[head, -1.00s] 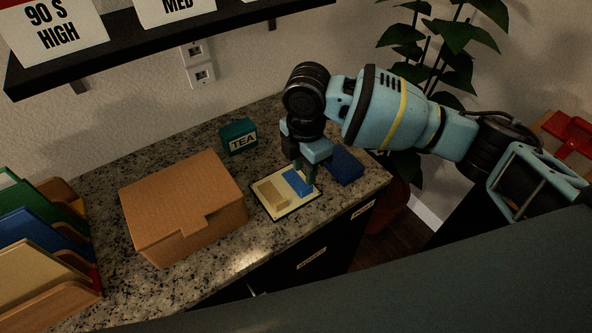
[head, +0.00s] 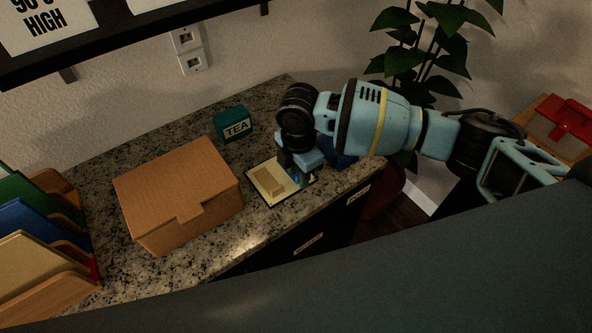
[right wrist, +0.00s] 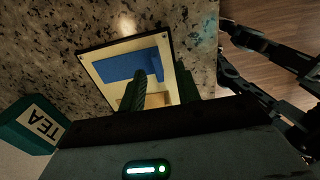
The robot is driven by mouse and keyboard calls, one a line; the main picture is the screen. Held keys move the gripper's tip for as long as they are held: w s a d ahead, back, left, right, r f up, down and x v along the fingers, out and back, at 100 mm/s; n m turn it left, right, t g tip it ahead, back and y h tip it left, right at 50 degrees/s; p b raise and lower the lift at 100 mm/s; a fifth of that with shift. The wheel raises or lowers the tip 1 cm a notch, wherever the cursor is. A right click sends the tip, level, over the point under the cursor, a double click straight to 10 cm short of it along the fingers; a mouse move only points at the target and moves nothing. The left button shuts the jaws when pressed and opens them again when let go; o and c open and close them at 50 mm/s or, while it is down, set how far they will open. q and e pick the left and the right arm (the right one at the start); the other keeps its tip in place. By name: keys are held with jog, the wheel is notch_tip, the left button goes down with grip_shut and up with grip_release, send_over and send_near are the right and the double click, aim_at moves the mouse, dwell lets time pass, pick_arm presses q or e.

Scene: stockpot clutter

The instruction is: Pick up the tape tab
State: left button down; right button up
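A cream pad (head: 264,186) with a dark edge lies on the counter and shows in the right wrist view (right wrist: 97,62). On it are a tan block (head: 268,184) and a blue piece (right wrist: 120,66); I cannot tell which one is the tape tab. My right gripper (head: 299,176) is low over the pad's right side and hides most of the blue piece in the head view. In the right wrist view its two green fingers (right wrist: 162,86) stand apart, with one overlapping the blue piece and tan block in the picture. Contact is unclear. My left gripper is not in view.
A brown box (head: 178,200) stands left of the pad. A green TEA box (head: 233,124) is behind it. A dark blue box (head: 340,158) sits right of the gripper, partly hidden. Folders in a wooden rack (head: 75,262) are at left. The counter's front edge is close to the pad.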

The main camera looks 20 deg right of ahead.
jog(key=shift+f, duration=0.3)
jog(key=shift+c, duration=0.4)
grip_shut()
notch_tip(320, 180, up, 10)
jog(key=shift+r, duration=0.1)
dwell(0.3)
